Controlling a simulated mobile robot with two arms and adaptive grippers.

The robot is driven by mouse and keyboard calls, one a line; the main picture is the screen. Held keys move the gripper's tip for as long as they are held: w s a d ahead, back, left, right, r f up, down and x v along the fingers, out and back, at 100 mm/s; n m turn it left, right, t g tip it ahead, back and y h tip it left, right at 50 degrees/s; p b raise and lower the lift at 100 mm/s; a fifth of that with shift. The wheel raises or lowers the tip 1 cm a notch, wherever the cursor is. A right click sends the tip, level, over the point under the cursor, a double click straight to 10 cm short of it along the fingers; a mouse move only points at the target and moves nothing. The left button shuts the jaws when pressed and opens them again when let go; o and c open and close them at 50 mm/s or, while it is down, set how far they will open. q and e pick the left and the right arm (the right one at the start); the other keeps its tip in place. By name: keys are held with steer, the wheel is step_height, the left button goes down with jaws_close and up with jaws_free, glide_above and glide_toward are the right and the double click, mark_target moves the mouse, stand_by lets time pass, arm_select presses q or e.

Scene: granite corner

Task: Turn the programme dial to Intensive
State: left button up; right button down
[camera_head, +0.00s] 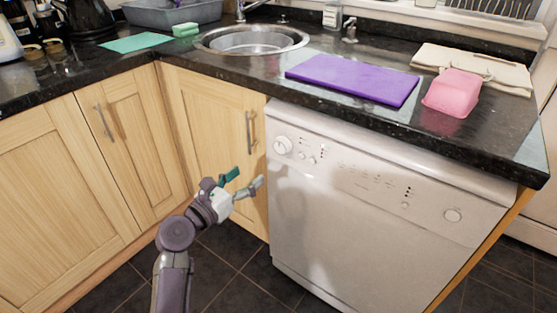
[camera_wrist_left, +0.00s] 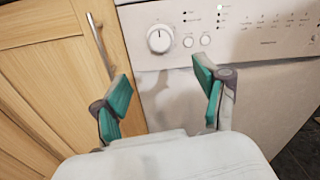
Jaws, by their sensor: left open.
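The programme dial (camera_head: 282,145) is a round white knob at the upper left of the white dishwasher's (camera_head: 350,220) front panel. It also shows in the left wrist view (camera_wrist_left: 159,39), above and between my fingers, with a mark at its top. The printed labels are too small to read. My left gripper (camera_head: 246,180) is open and empty, below and left of the dial in the head view, apart from it. Its teal finger pads (camera_wrist_left: 163,85) are spread wide in the left wrist view. My right gripper is not in view.
Two small buttons (camera_wrist_left: 196,41) sit just right of the dial. A cupboard door with a metal handle (camera_head: 250,130) is left of the dishwasher. The granite worktop (camera_head: 250,75) overhangs above, holding a purple board (camera_head: 352,79) and a pink block (camera_head: 452,92).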

mark_target(279, 148)
arm_select(q)
steer(key=b+x, duration=0.1)
steer(key=x, duration=0.2)
steer(key=b+x, duration=0.1)
steer(key=x, duration=0.6)
steer(key=shift+w+d+r+b, duration=0.15)
steer(key=shift+r+b, duration=0.1)
steer(key=shift+b, duration=0.15)
steer(key=x, duration=0.2)
steer(key=shift+w+d+b, duration=0.25)
steer(key=shift+w+b, duration=0.1)
steer(key=shift+b, duration=0.05)
steer(key=shift+w+d+r, duration=0.1)
steer(key=shift+w+d, duration=0.1)
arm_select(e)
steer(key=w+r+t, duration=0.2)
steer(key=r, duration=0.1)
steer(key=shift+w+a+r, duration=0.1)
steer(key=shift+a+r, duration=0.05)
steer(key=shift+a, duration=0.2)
arm_select(q)
steer(key=shift+c, duration=0.3)
steer(key=c, duration=1.1)
